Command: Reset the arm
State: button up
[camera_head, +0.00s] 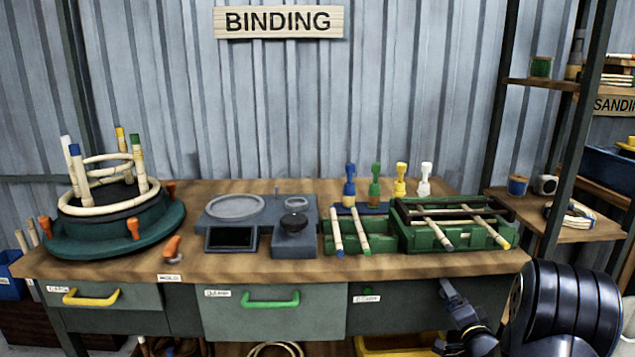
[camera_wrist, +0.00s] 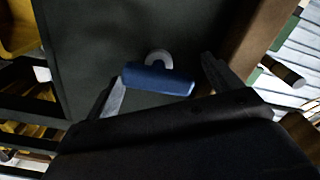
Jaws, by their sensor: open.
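My gripper (camera_head: 455,302) is at the lower right in the head view, in front of the bench's right side and below the benchtop (camera_head: 420,267). In the wrist view my gripper (camera_wrist: 166,70) is open. A blue bar-like handle (camera_wrist: 158,80) with a pale curved piece behind it lies between its fingers, against a dark panel (camera_wrist: 90,45). I cannot tell whether the fingers touch the handle. The handle is not clearly visible in the head view.
The bench holds a round rattan jig (camera_head: 120,225), a scale (camera_head: 232,207), green trays (camera_head: 360,240) and several coloured bottles. Below are drawers with yellow (camera_head: 90,298) and green (camera_head: 268,300) handles. A shelf post (camera_head: 575,130) stands at right.

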jog(key=n+b, duration=0.2)
jog(key=n, duration=0.3)
jog(key=shift+a+b, duration=0.15)
jog(key=shift+b, duration=0.25)
jog(key=n+b, duration=0.4)
jog(key=n, duration=0.2)
jog(key=shift+a+n, duration=0.1)
jog(key=shift+n, duration=0.2)
jog(key=shift+s+r+n, duration=0.1)
jog(key=shift+n, duration=0.2)
jog(key=shift+s+p, duration=0.35)
jog(key=shift+s, duration=0.85)
jog(key=shift+s, duration=0.1)
